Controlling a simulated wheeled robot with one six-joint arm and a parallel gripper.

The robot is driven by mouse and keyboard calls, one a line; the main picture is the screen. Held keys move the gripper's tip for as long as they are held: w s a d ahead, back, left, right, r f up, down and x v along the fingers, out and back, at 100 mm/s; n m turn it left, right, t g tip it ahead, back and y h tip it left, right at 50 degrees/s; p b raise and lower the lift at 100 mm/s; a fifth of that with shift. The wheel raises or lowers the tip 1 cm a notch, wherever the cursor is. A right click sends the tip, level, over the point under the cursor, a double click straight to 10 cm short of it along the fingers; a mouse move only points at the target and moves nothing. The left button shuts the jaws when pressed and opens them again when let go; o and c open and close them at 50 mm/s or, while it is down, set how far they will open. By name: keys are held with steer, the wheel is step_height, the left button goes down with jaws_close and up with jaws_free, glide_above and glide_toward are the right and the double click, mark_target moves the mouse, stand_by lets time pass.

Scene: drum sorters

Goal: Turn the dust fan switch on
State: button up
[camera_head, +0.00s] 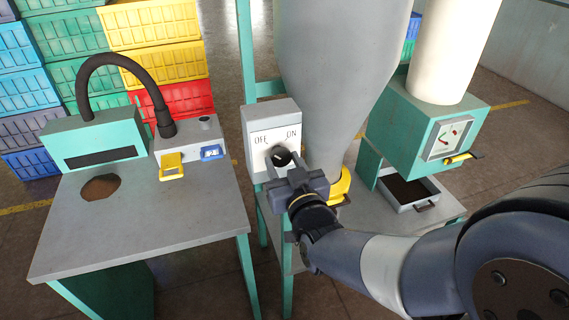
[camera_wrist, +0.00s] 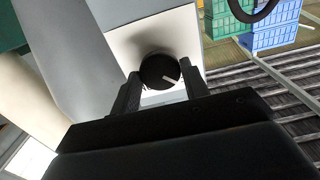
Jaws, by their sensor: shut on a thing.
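The dust fan switch is a round black knob (camera_head: 280,156) on the front of a light grey box (camera_head: 265,119). The box is marked OFF at the left and ON at the right. My fingers cover part of the knob in the head view, so which label the pointer faces is hard to tell.
A large grey hopper (camera_head: 335,70) with a yellow collar (camera_head: 340,186) stands just right of the box. A teal unit with a gauge (camera_head: 448,138) and a tray (camera_head: 408,193) are farther right. A grey bench (camera_head: 140,215) with a black hose (camera_head: 117,58) is at left. Stacked crates (camera_head: 159,65) stand behind.

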steer(key=shift+f+m+b, duration=0.1)
steer(key=shift+m+b, duration=0.2)
steer(key=shift+b, duration=0.25)
steer(key=m+b, duration=0.1)
steer(key=b, duration=0.1)
steer(key=m+b, duration=0.2)
steer(key=b, duration=0.1)
steer(key=shift+f+m, duration=0.2)
steer(key=shift+m, duration=0.1)
steer(key=m+b, duration=0.5)
steer(key=b, duration=0.2)
steer(key=shift+m, duration=0.3)
steer(key=m+b, duration=0.3)
steer(key=shift+r+m, duration=0.1)
steer(key=shift+m, duration=0.2)
steer(key=shift+r+m+b, duration=0.2)
steer(key=shift+m+b, duration=1.1)
steer(key=shift+m, duration=0.9)
steer(key=o, duration=1)
